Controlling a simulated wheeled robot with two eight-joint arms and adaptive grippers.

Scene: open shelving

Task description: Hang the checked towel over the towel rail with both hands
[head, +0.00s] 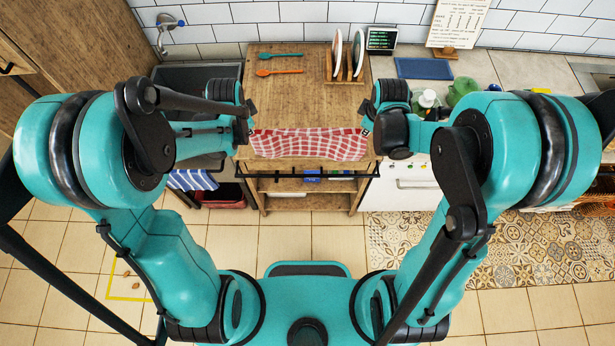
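The red-and-white checked towel (309,144) is stretched between my two grippers, near the front edge of the wooden counter. My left gripper (250,127) is at the towel's left end and my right gripper (367,127) is at its right end. Both appear shut on the towel's upper corners, though the fingertips are small and partly hidden by my wrists. The dark towel rail (309,174) runs across the front of the wooden unit, just below the towel's lower edge in the picture. The towel appears slightly wavy and apart from the rail.
On the wooden counter (290,95) lie a teal spoon (281,56) and an orange spoon (279,71). A plate rack (345,75) stands behind. A blue-striped cloth (192,179) hangs at the left. A green item (462,90) and a bottle (427,98) stand near my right arm.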

